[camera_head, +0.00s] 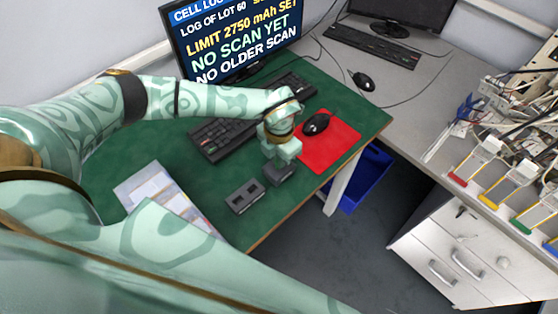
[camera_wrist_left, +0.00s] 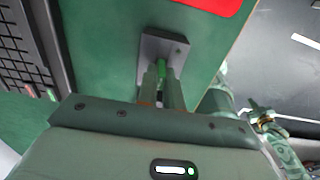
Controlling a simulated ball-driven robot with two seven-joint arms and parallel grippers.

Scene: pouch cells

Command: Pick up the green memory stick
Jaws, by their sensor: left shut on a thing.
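The green memory stick (camera_wrist_left: 161,70) shows in the left wrist view as a small green piece between the fingertips of my left gripper (camera_wrist_left: 161,80). The gripper is shut on it. A grey block (camera_wrist_left: 150,47) lies right at the fingertips, and I cannot tell whether the stick is still seated in it. In the head view my left gripper (camera_head: 279,163) points down at this dark grey block (camera_head: 281,174) near the front edge of the green desk mat; the stick is hidden there. I do not make out my right gripper.
A second grey block with dark slots (camera_head: 245,196) lies left of the first. A keyboard (camera_head: 222,139), a red mouse pad (camera_head: 340,139) with a black mouse (camera_head: 316,124), and papers (camera_head: 160,190) are around. A monitor (camera_head: 235,40) stands behind. A blue bin (camera_head: 366,180) is below.

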